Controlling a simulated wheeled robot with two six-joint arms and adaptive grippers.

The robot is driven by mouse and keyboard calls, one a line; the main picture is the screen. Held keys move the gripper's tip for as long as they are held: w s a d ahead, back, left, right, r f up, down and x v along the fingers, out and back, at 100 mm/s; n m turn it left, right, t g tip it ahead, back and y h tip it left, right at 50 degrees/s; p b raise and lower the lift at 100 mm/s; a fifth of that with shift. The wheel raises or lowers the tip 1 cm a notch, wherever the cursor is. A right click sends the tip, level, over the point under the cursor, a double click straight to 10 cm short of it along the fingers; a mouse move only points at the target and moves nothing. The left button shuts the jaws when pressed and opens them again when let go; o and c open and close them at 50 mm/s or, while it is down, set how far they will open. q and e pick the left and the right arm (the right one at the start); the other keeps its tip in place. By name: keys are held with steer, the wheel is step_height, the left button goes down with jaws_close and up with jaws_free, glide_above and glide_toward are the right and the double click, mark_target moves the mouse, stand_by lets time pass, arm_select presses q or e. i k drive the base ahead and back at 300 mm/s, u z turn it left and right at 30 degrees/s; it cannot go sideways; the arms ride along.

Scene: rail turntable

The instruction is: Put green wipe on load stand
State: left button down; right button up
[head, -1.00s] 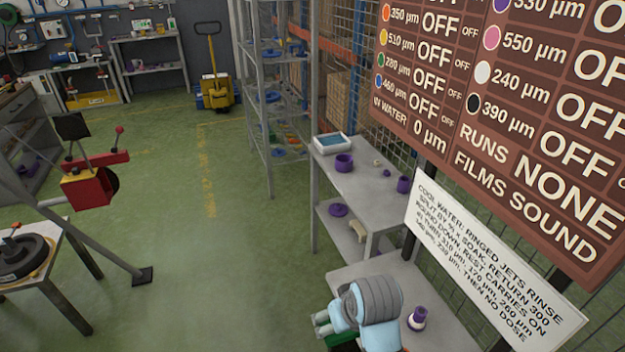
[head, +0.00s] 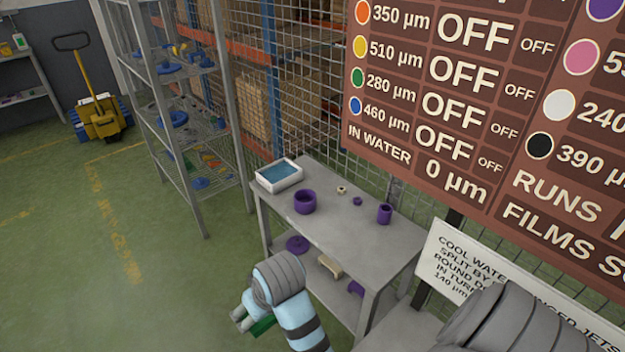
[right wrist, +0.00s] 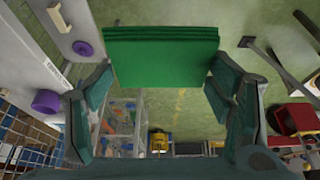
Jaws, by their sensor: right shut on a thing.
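The green wipe shows as a flat, folded green block (right wrist: 160,58) in the right wrist view. It sits between the two fingertips of my right gripper (right wrist: 160,80), which is shut on it. In the head view my right gripper (head: 240,318) is at the lower middle, in the air left of the grey table's legs. Only a small part of the green wipe (head: 264,326) shows there, beside the fingers; my arm hides the rest. Nothing in the head view is plainly marked as the load stand. My left gripper is not in view.
A grey two-level table (head: 335,215) carries a white tray of blue liquid (head: 279,175), a purple pot (head: 305,201) and a purple cup (head: 384,214). A wire shelf rack (head: 190,120) stands behind it. Green floor (head: 70,270) at left is clear. A brown board hangs at right.

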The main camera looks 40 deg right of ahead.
mark_target(371, 253)
steer(key=i, duration=2.5)
steer(key=z, duration=3.7)
steer(key=i, duration=0.5)
